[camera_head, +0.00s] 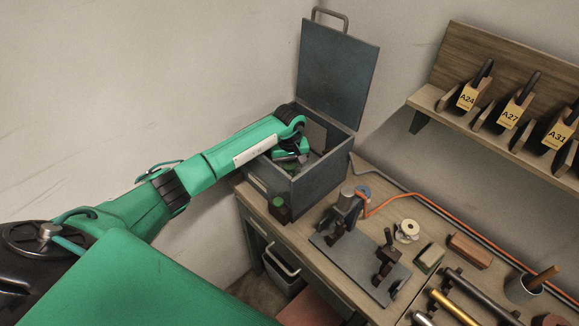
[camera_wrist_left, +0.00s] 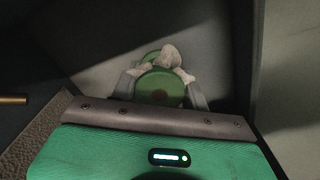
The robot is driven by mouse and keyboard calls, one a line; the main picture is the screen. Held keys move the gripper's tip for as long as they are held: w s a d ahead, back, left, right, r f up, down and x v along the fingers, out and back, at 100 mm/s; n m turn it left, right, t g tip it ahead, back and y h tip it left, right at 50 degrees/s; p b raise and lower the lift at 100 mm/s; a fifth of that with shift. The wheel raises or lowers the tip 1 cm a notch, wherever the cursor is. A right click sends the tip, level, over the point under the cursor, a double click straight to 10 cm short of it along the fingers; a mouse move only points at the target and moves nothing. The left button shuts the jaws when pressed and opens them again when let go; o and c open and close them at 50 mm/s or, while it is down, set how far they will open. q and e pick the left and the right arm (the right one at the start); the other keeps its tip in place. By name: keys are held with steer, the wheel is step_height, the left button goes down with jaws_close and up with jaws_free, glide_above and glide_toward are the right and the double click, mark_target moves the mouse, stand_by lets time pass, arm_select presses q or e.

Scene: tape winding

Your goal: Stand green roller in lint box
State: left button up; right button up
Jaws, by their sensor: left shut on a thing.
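The lint box (camera_head: 322,185) is a dark grey metal box with its lid (camera_head: 338,75) raised, standing at the back left of the bench. My left arm reaches over its rim, and my left gripper (camera_head: 300,158) is inside the box. In the left wrist view, the left gripper is shut on the green roller (camera_wrist_left: 160,90), whose round green end with a brown middle faces the camera. Pale lint (camera_wrist_left: 171,56) lies just beyond the roller, with another green shape partly hidden behind it. I cannot tell whether the roller touches the floor of the box. My right gripper is out of view.
A small dark block with a green top (camera_head: 279,209) stands on the bench by the box's front. A winding fixture (camera_head: 360,262), a tape reel (camera_head: 407,231), a wooden block (camera_head: 469,251) and rods (camera_head: 454,307) lie to the right. A tagged shelf (camera_head: 500,110) is on the wall.

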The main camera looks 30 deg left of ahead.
mark_target(289, 164)
arm_select(q)
steer(key=shift+f, duration=0.15)
steer(key=o, duration=1)
steer(key=shift+r, duration=0.4)
step_height(289, 164, up, 11)
steer(key=b, duration=0.4)
steer(key=shift+f, duration=0.15)
steer(key=shift+r, duration=0.45)
